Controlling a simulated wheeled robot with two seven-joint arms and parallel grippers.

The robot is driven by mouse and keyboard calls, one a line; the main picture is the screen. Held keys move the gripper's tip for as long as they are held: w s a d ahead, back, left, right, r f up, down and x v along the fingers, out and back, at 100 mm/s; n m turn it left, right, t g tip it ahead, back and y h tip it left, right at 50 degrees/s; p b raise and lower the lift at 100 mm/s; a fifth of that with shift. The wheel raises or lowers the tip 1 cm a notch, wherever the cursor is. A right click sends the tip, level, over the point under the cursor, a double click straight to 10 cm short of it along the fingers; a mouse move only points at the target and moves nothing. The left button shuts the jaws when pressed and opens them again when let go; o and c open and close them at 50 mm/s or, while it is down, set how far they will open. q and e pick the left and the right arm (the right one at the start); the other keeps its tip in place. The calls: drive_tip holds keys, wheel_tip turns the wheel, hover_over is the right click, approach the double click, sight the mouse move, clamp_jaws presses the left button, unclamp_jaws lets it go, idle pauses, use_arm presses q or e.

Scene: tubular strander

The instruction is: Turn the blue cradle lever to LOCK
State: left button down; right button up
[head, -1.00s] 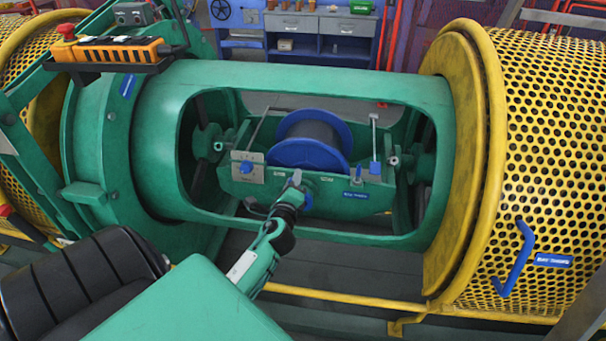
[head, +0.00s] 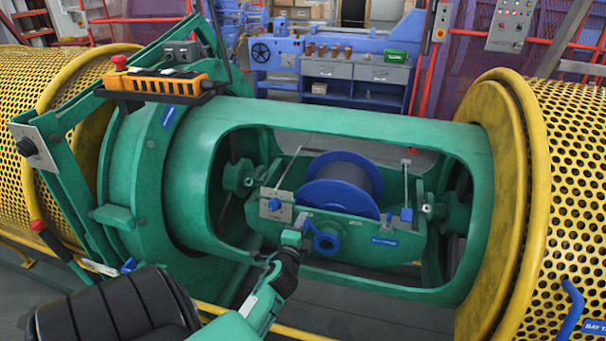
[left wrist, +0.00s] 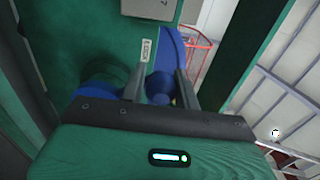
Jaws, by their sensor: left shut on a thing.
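The blue cradle lever (head: 325,241) is on the front wall of the green cradle (head: 375,256), below the spool. Its round hub shows in the head view, while its arm is mostly hidden by my left gripper. My left gripper (head: 300,228) is at the hub's left side, shut on the lever. In the left wrist view the two fingers (left wrist: 160,85) stand on either side of the lever's blue end (left wrist: 159,86). A small white label (left wrist: 147,50), which seems to read LOCK, is just beyond the fingers. My right gripper is not in view.
A blue-flanged spool (head: 340,192) sits in the cradle behind the lever. The green tube's window rim (head: 455,225) surrounds the cradle. Yellow perforated guards (head: 575,190) stand on both sides. An orange button box (head: 160,85) is at upper left.

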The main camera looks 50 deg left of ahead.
use_arm(q)
drive_tip(key=shift+d, duration=0.25)
drive_tip(key=c, duration=1.4)
unclamp_jaws()
drive_tip(key=shift+w, duration=0.1)
drive_tip(key=o, duration=0.3)
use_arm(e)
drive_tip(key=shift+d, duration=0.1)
use_arm(q)
drive_tip(key=shift+s+d+f, duration=0.1)
drive_tip(key=shift+s+d, duration=0.1)
drive_tip(key=shift+s, duration=0.25)
drive_tip(key=b+v, duration=0.1)
drive_tip(key=v, duration=1.1)
drive_tip(key=shift+s+d, duration=0.2)
drive_tip(key=shift+s, duration=0.2)
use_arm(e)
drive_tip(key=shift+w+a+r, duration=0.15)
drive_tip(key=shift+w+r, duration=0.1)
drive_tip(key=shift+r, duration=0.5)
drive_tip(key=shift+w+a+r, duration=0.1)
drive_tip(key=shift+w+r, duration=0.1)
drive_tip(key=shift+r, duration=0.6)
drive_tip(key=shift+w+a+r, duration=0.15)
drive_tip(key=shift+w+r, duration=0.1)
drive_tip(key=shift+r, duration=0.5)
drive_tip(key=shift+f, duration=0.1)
